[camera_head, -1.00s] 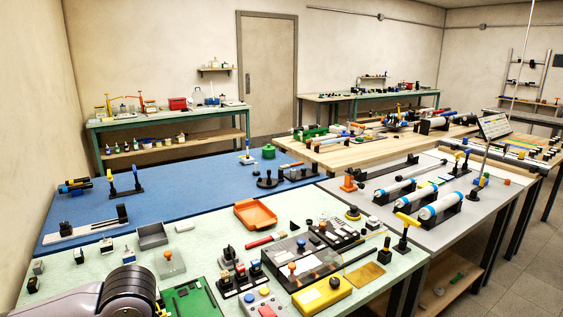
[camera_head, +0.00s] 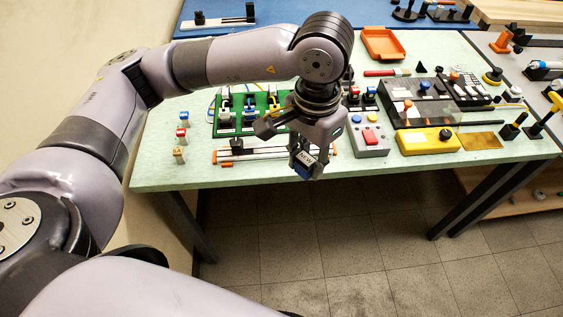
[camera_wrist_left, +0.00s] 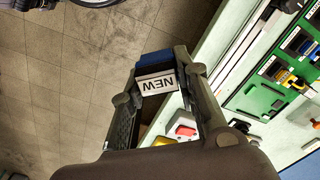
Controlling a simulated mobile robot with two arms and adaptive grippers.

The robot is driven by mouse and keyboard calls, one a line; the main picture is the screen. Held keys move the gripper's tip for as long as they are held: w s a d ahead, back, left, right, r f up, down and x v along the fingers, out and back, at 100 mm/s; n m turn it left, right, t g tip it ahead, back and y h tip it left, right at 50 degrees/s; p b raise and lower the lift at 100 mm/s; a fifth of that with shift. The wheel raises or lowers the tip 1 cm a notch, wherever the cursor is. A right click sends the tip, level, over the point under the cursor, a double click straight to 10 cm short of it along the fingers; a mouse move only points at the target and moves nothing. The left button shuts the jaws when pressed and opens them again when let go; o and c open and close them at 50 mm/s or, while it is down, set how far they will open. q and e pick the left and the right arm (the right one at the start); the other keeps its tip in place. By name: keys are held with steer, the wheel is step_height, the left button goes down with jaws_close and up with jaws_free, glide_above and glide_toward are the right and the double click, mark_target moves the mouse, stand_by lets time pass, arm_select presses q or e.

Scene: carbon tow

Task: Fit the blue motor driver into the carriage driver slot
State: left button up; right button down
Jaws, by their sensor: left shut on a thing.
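My left gripper (camera_head: 304,165) is shut on the blue motor driver (camera_head: 302,173), a small block with a white label. The wrist view shows the blue driver (camera_wrist_left: 155,61) between the fingertips, its "NEW" label upside down. In the head view it hangs at the table's front edge, apparently over the floor. A rail assembly (camera_head: 262,156) with orange ends and a dark block lies on the table left of the gripper. I cannot make out the carriage driver slot for certain. My right gripper is not in view.
The green board (camera_head: 232,128) with several modules is behind the rail. A grey button box (camera_head: 368,140) and yellow box (camera_head: 428,140) stand right of the gripper. Small blocks (camera_head: 182,134) stand at left. The floor (camera_head: 330,240) before the table is clear.

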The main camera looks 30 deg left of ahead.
arm_select(q)
steer(key=w+d+r+m, duration=0.2)
steer(key=d+r+m, duration=0.2)
steer(key=d, duration=0.2)
steer(key=w+d+f+m, duration=0.4)
steer(key=s+a+r+n, duration=0.6)
steer(key=a+r+n, duration=0.2)
steer(key=r, duration=0.2)
steer(key=w+d+n, duration=0.4)
steer(key=w+d, duration=0.4)
steer(key=d, duration=0.2)
steer(key=shift+f, duration=0.2)
